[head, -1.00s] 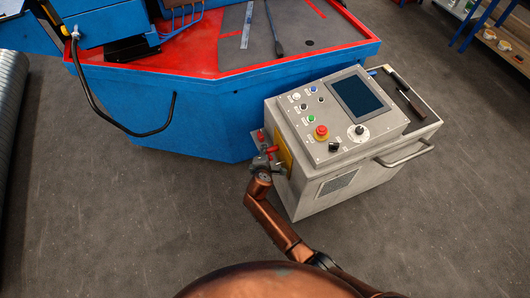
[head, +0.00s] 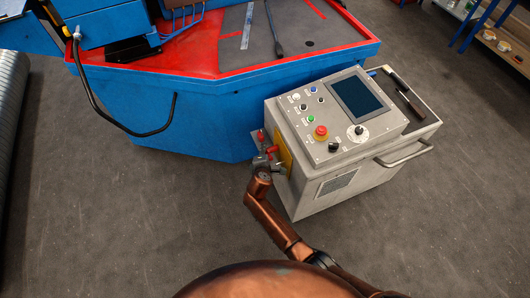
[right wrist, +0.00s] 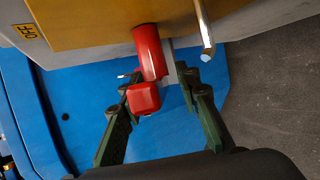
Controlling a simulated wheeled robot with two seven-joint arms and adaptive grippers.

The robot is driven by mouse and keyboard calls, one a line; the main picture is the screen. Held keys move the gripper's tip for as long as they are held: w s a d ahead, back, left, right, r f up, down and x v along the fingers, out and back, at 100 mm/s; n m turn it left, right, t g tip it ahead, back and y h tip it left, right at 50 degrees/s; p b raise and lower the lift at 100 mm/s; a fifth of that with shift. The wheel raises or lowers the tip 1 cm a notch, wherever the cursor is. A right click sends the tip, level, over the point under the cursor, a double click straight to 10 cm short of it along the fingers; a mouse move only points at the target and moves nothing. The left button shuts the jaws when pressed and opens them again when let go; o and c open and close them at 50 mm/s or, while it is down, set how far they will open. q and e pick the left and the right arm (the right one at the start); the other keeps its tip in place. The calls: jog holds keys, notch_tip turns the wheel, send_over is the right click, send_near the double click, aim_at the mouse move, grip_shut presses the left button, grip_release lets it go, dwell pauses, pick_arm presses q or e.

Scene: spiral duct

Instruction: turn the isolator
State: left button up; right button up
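The isolator is a red handle (right wrist: 148,55) on a yellow plate (right wrist: 95,22) on the side of the grey control cabinet. In the head view the red handle (head: 272,152) shows at the cabinet's left side, partly hidden by my gripper. My right gripper (head: 264,163) is at the handle. In the right wrist view its two fingers (right wrist: 160,88) are apart, one on each side of the handle's red end block. The left finger is close to the block and I cannot tell if it touches. An "OFF" label (right wrist: 30,33) shows on the plate. My left gripper is not in view.
The grey cabinet (head: 345,185) carries buttons, a red emergency stop (head: 321,132) and a screen (head: 358,97). A blue machine (head: 200,115) stands close behind it. A metal bar (right wrist: 203,28) sticks out right of the handle. The floor in front is clear.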

jog(key=v, duration=0.7)
jog(key=shift+s, duration=0.25)
jog(key=shift+r, duration=0.1)
jog(key=shift+c, duration=0.2)
